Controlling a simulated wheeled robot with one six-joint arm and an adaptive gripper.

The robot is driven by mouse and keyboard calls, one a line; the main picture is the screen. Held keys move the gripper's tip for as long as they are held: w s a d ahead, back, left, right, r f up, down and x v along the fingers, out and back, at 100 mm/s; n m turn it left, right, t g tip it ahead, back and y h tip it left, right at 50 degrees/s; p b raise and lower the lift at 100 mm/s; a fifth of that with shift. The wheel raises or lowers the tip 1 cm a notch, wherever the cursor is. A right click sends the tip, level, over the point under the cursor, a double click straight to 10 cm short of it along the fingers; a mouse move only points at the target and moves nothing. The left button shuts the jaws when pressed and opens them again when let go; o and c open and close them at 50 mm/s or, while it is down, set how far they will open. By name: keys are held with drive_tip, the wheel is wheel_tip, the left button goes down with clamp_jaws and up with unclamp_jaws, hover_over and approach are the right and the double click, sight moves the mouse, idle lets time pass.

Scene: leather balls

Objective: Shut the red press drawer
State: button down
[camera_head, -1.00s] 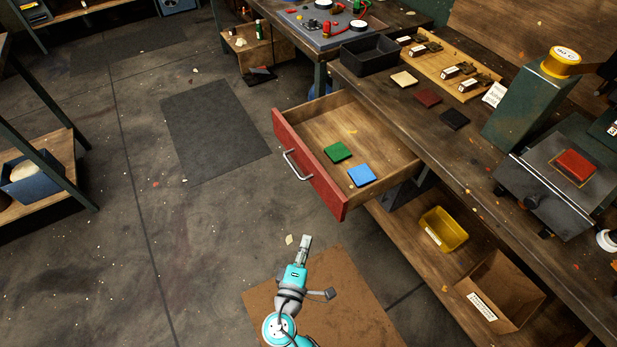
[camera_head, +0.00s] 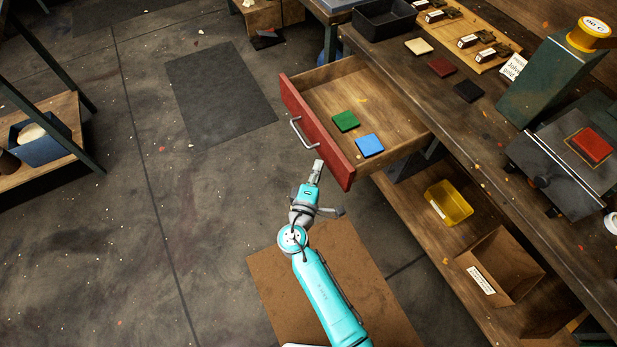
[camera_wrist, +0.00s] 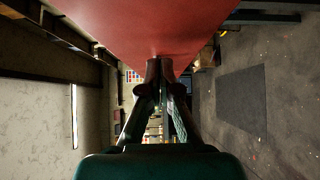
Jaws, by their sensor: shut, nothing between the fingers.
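The red-fronted drawer (camera_head: 318,133) stands pulled out from the workbench, with a metal handle (camera_head: 303,133) on its front. A green square (camera_head: 346,121) and a blue square (camera_head: 369,145) lie inside it. My gripper (camera_head: 318,165) is shut and empty, close in front of the drawer front, to the right of the handle. In the wrist view the red drawer front (camera_wrist: 150,25) fills the top, and my fingertips (camera_wrist: 160,62) meet its edge in the picture. I cannot tell whether they touch it.
The workbench top (camera_head: 440,100) carries a black tray (camera_head: 384,20), several flat squares and a press (camera_head: 575,150). A yellow bin (camera_head: 448,203) and a wooden box (camera_head: 500,265) stand on the shelf below. The floor left of the drawer is clear, with a dark mat (camera_head: 222,95).

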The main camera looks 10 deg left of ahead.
drive_tip(key=shift+w+d, duration=0.55)
drive_tip(key=shift+d, duration=0.2)
